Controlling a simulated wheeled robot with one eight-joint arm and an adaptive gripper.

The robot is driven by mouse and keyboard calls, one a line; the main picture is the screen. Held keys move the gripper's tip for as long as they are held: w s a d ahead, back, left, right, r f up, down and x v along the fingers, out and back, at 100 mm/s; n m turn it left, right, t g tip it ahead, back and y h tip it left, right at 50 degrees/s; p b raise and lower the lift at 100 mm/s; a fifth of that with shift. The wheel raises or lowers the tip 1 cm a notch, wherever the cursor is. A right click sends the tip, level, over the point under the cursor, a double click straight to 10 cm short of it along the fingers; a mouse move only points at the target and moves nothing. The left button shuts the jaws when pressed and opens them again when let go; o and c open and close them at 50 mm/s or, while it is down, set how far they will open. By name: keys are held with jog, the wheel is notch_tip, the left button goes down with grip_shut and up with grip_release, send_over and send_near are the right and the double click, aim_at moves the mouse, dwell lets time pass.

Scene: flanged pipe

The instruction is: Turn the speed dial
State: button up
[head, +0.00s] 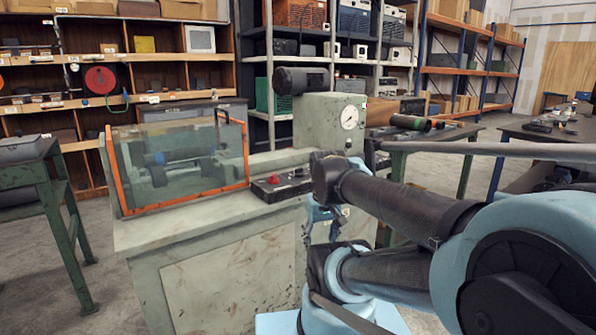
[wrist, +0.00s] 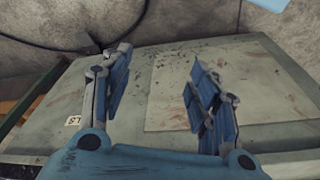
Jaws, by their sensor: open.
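A grey-green bench machine (head: 217,221) stands in the middle of the head view. A black control box (head: 282,185) with a red button lies on its top. A round white-faced gauge (head: 349,117) sits on the upright housing behind my arm. I cannot pick out the speed dial for certain; it may be small or hidden by my arm. My gripper (head: 325,212) is beside the control box, at the machine's right front. In the wrist view my gripper (wrist: 158,68) is open and empty, its blue fingers apart in front of the machine's flat panel (wrist: 215,85).
A clear guard with an orange frame (head: 180,160) stands on the machine, left of the control box. A green table (head: 40,165) is at the left, and a workbench (head: 545,132) at the right. Shelves line the back. A dark cable (wrist: 60,45) crosses the floor.

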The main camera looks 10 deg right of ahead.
jog(key=w+r+n, duration=0.1)
jog(key=w+r, duration=0.9)
jog(key=r, duration=0.1)
notch_tip(320, 180, up, 15)
jog(key=n+g, duration=0.2)
jog(key=n, duration=0.2)
send_over(298, 172)
jog(key=f, duration=1.1)
jog(key=w+f, duration=0.1)
jog(key=f, duration=0.5)
jog(key=shift+d, duration=0.1)
jog(key=shift+s, duration=0.1)
jog(key=c, duration=1.1)
